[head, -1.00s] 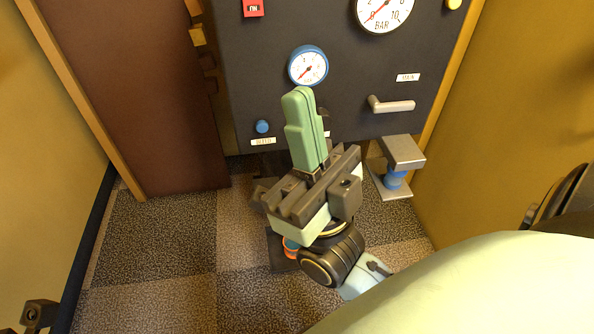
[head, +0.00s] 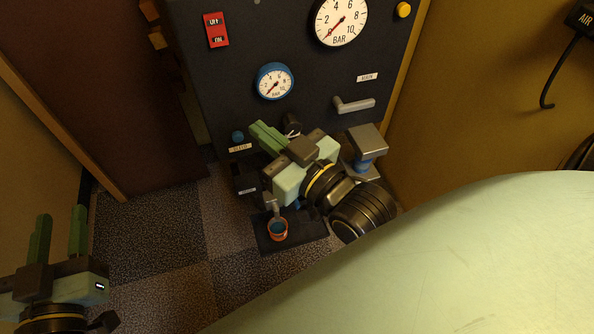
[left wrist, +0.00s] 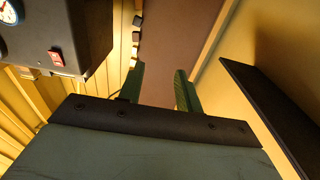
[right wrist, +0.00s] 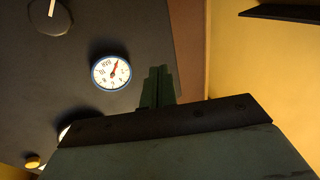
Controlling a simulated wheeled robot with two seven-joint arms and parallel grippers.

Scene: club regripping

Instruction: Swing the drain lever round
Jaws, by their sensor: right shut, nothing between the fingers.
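No lever labelled drain can be made out. A grey lever (head: 354,104) lies nearly level on the dark panel (head: 225,85), below a label that seems to read MAIN. A small white label (head: 247,191) sits low on the panel, too small to read. My right gripper (head: 256,127) is in front of the lower panel, fingers together and empty, pointing up and left below the blue-rimmed gauge; it hides part of the panel. Its fingers (right wrist: 157,72) also show closed in the right wrist view. My left gripper (head: 60,222) is open and empty at the lower left, away from the panel.
A blue-rimmed gauge (head: 275,81), large gauge (head: 340,20), red switch (head: 216,30) and blue knob (head: 237,136) are on the panel. An orange-rimmed cup (head: 277,231) stands on a dark mat below my right gripper. A grey-topped bracket (head: 367,138) juts out right.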

